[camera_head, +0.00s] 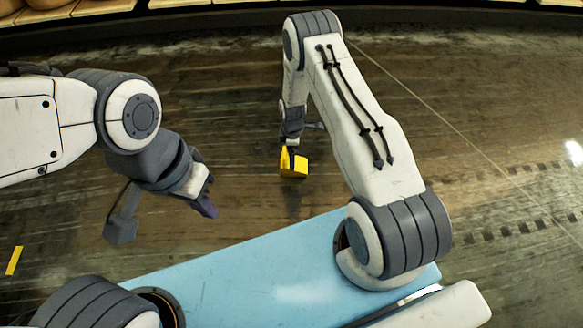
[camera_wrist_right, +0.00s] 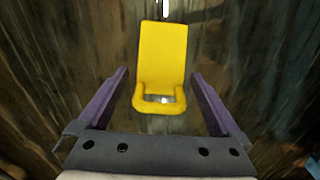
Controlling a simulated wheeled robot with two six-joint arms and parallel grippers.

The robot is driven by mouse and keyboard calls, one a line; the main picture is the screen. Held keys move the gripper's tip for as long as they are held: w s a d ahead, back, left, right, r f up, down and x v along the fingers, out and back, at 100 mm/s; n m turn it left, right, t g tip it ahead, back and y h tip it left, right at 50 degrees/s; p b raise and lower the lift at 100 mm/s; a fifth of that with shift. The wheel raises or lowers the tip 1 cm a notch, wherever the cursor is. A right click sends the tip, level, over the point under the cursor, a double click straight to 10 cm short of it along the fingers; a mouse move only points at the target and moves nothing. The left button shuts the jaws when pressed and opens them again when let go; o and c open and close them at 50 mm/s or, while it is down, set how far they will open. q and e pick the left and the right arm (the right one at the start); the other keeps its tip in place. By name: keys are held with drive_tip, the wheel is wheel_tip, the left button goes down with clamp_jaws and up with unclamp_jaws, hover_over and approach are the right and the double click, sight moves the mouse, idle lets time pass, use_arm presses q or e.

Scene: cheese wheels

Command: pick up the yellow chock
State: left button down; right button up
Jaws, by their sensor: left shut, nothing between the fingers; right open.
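The yellow chock (camera_head: 293,167) is a small block seen just below my right gripper in the head view. In the right wrist view the chock (camera_wrist_right: 162,60) lies between and ahead of the two purple fingers, with a handle-like loop at its near end. My right gripper (camera_wrist_right: 160,108) is open, with a gap on both sides of the chock. In the head view my right gripper's fingers (camera_head: 291,148) are small and partly hidden by the wrist. My left gripper (camera_head: 208,207) is shut and empty, at the left, away from the chock.
A wooden floor (camera_head: 240,80) spreads around the chock, mostly clear. A yellow strip (camera_head: 14,260) lies on the floor at the far left. Shelves with round cheese wheels (camera_head: 48,3) show along the top edge.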

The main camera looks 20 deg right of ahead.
sight(301, 169)
wheel_tip(301, 169, down, 5)
drive_tip(key=b, duration=0.4)
drive_tip(key=shift+a+f, duration=0.1)
drive_tip(key=shift+a, duration=0.05)
drive_tip(key=c, duration=1.5)
drive_tip(key=shift+r, duration=0.2)
